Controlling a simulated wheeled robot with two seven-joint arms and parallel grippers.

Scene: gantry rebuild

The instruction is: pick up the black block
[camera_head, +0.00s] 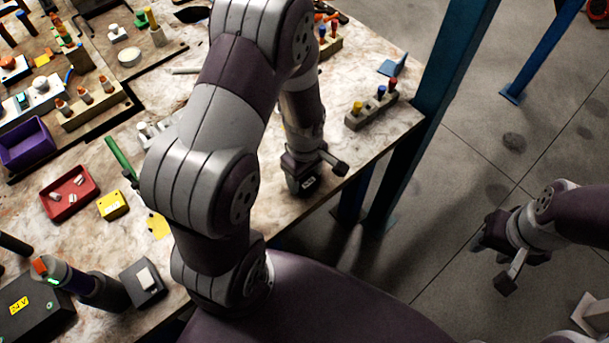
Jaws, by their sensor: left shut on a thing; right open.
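My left gripper (316,174) is low over the table's right part, near its front edge. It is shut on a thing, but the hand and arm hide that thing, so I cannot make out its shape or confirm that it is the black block. I cannot pick out the black block with certainty elsewhere. My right gripper (499,258) is open and empty, out over the floor to the right of the table.
On the table (262,228) are a block holder with coloured pegs (371,108), a red tray (69,194), a purple bin (27,145), a yellow box (113,205) and a dark box with a white top (143,283). A blue post (432,110) stands beside the table's right corner.

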